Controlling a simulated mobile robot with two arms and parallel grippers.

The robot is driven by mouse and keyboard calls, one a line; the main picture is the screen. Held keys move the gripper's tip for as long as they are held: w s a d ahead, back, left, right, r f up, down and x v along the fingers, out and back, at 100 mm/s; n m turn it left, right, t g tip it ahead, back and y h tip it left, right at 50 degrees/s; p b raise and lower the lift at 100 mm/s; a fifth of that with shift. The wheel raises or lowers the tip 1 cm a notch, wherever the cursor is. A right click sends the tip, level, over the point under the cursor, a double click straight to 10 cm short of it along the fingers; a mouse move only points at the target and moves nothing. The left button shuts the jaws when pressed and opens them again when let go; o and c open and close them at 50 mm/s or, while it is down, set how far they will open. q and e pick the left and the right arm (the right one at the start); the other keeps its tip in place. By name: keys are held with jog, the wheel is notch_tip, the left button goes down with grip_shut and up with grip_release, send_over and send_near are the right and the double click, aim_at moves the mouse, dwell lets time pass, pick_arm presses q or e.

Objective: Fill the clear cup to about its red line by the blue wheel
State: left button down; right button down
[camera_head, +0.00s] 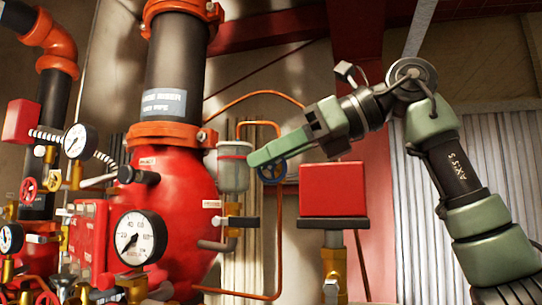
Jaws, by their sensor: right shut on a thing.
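The clear cup (234,178) hangs upright at the centre, right of the red riser valve body. A red line runs round its upper part. The cup looks pale grey-green, and I cannot tell the liquid level inside. The blue wheel (272,174) is just right of the cup, its upper part hidden behind my fingers. My right gripper (259,158) reaches in from the right, with its green fingers shut on the blue wheel. The fingertips are close to the cup's right side; I cannot tell if they touch it. My left gripper is not in view.
The red valve body (170,190) carries a large white gauge (136,238). A red box (333,190) on a brass fitting stands below my right arm. A thin copper pipe (279,243) runs beside the wheel. A small brass valve (238,222) sits below the cup.

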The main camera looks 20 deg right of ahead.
jog(key=c, duration=1.6)
grip_release()
jog(key=shift+o, duration=0.8)
jog(key=shift+w+a, duration=0.15)
jog(key=v, duration=0.7)
jog(key=shift+s+d+b, duration=0.25)
jog(key=shift+d+b, duration=0.05)
jog(key=shift+b, duration=0.1)
jog(key=shift+w, duration=0.1)
